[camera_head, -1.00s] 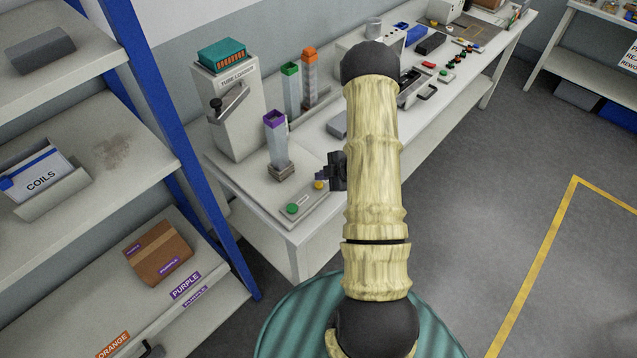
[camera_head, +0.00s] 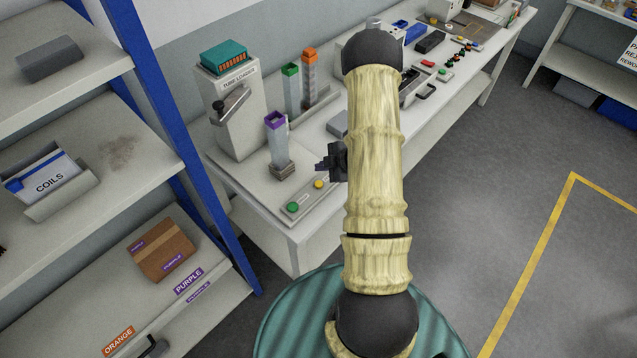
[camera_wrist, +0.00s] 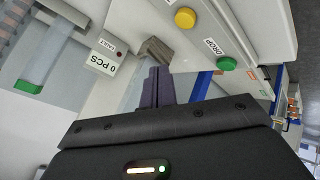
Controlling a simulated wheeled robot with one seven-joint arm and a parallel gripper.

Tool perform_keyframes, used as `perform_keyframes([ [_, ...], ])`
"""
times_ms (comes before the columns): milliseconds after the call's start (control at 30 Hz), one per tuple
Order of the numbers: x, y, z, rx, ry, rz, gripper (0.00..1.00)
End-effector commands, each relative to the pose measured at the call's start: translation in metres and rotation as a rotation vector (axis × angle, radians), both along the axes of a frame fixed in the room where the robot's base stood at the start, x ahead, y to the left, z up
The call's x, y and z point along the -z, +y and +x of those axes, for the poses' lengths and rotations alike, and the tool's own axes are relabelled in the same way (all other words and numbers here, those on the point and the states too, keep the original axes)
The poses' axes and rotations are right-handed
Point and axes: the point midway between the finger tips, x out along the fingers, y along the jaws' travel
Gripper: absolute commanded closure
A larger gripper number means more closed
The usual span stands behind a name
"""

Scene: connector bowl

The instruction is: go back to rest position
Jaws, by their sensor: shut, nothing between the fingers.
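My gripper (camera_head: 321,165) shows at the left side of my arm, partly hidden behind it, near the front end of the long workbench. In the wrist view my gripper (camera_wrist: 157,74) has its two dark fingers together, with nothing seen between them. The fingertips appear in front of the grey-brown tube base (camera_wrist: 155,50); the gap between them is hard to judge.
A clear tube with a purple top (camera_head: 276,122) stands by the tube loader (camera_head: 232,115). Green button (camera_head: 292,207) and yellow button (camera_head: 318,184) lie close to my gripper. The workbench (camera_head: 292,238) and blue-framed shelf (camera_head: 215,215) flank the left. Floor at right is open.

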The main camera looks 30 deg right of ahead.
Motion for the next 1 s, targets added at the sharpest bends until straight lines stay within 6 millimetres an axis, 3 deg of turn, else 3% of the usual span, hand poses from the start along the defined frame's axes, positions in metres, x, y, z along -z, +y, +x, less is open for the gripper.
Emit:
perform_keyframes([
  [467, -0.008, 0.001, 0.005, 0.032, 0.008, -0.013, 1.0],
  [767, -0.069, 0.014, 0.018, 0.344, 0.102, -0.062, 1.0],
  [1000, -0.119, 0.043, -0.009, 0.648, 0.217, -0.022, 1.0],
])
